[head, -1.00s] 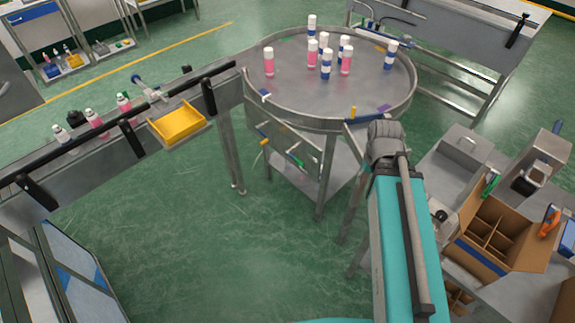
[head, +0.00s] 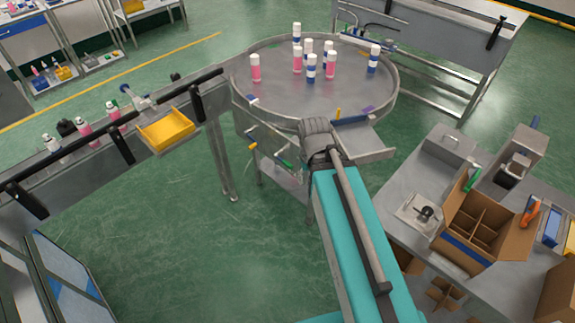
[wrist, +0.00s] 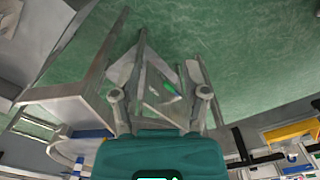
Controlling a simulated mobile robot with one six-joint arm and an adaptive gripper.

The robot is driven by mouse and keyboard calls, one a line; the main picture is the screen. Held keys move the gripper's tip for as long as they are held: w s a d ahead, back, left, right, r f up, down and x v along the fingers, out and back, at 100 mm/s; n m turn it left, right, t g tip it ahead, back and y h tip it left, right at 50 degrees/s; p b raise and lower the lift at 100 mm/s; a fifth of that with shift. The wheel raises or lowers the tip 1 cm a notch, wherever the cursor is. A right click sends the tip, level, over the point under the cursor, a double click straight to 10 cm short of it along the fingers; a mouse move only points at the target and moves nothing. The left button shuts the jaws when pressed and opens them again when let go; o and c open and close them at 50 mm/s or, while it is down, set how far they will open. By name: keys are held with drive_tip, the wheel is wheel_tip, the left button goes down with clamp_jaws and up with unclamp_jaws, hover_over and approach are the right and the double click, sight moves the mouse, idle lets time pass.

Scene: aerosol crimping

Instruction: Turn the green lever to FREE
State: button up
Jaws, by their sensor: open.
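A small green lever (head: 285,162) sits on the side of the round steel table (head: 270,98), below its rim. A lever with a yellow end (head: 252,146) is to its left. In the wrist view a small green piece (wrist: 169,88), which looks like the green lever, shows between the fingers of my gripper (wrist: 165,62). The fingers are apart with nothing held; whether they touch the lever I cannot tell. In the head view my gripper is hidden behind my arm. The lever's markings are too small to read.
Pink and blue-banded cans (head: 310,68) stand on the round table. A conveyor with a yellow tray (head: 166,130) is at left. A bench with a divided cardboard box (head: 484,222) is at right. Green floor (head: 200,260) is clear at front left.

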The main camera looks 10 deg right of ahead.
drive_tip(key=shift+w+f, duration=0.1)
drive_tip(key=shift+f, duration=0.05)
drive_tip(key=n+t+h+b, duration=0.7)
drive_tip(key=t+h+b, duration=0.6)
drive_tip(key=b, duration=3.2)
approach(286, 165)
drive_tip(key=a+g+h, duration=0.2)
drive_tip(key=a, duration=0.1)
drive_tip(key=shift+s+a, duration=0.2)
drive_tip(key=shift+d, duration=0.15)
drive_tip(key=shift+f+x, duration=0.2)
drive_tip(key=shift+x, duration=3.2)
drive_tip(key=shift+f+x, duration=0.15)
drive_tip(key=shift+x, duration=3.25)
